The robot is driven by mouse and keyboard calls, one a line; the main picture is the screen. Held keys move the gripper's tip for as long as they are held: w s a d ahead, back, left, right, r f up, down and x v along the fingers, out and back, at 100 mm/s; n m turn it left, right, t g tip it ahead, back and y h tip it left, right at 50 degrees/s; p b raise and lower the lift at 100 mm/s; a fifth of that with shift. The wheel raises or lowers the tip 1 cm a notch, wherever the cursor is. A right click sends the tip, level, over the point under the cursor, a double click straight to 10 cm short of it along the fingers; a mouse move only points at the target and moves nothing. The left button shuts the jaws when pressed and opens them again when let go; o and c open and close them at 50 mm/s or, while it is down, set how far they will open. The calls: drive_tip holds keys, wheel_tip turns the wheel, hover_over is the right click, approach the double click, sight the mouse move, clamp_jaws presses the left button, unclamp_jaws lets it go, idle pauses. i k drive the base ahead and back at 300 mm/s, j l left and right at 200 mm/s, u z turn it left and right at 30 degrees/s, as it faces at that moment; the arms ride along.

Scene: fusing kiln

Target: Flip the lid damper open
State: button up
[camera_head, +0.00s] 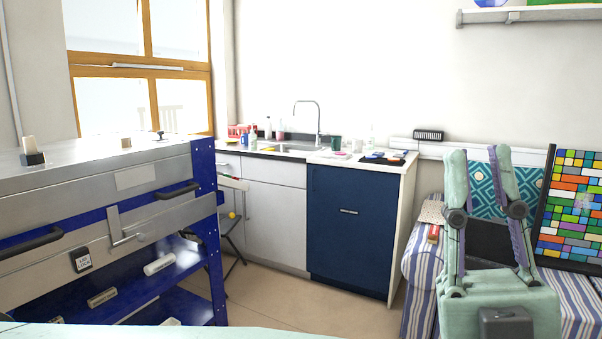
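The kiln (150,178) stands on the left, a wide steel box with a flat lid (95,160) that is down. On the lid are a pale peg on a dark base (33,151), a small tan block (126,142) and a small black fitting (160,135). I cannot tell for certain which is the damper, or whether it is open. My gripper (478,154) is at the right, pale green, its fingers pointing up and spread apart with nothing between them. It is well away from the kiln.
Black handles (178,190) and a steel latch (124,232) stick out from the kiln front. A blue stand (215,235) carries it. A sink counter (360,163) is behind. A striped couch (420,262) and a colourful mosaic panel (570,215) are near my gripper. The middle floor (300,312) is clear.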

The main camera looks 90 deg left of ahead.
sight(161, 133)
drive_tip(key=j+u, duration=0.1)
drive_tip(key=u, duration=1.45)
drive_tip(key=i+u, duration=0.2)
drive_tip(key=u, duration=0.3)
drive_tip(key=i+u, duration=0.15)
drive_tip(key=u, duration=0.35)
drive_tip(key=i+l+u, duration=0.15)
drive_tip(key=u, duration=0.3)
drive_tip(key=i+l+u, duration=0.4)
drive_tip(key=l+u, duration=0.15)
drive_tip(key=i+l+u, duration=0.1)
drive_tip(key=l+u, duration=0.2)
